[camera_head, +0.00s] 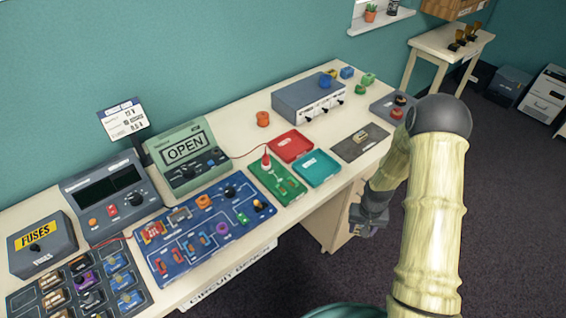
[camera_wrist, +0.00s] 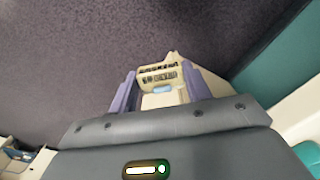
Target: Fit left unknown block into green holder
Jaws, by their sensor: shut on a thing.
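My gripper (camera_head: 370,215) hangs in front of the bench's right end, below the top, over the floor. In the wrist view, its purple-grey fingers (camera_wrist: 161,90) are shut on a pale cream block (camera_wrist: 158,75) with dark marks and a light blue spot. The block cannot be made out in the head view. A green board (camera_head: 262,181) with pale fittings lies on the bench left of my gripper and apart from it; it seems to be the green holder. A red probe (camera_head: 266,160) stands at its back edge. One small tan block (camera_head: 361,137) lies on a dark grey mat (camera_head: 348,150).
A red tray (camera_head: 291,146) and a teal tray (camera_head: 317,167) lie between board and mat. A blue circuit board (camera_head: 190,237) is to the left. A grey box with knobs (camera_head: 307,98) and a green OPEN meter (camera_head: 183,155) stand behind.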

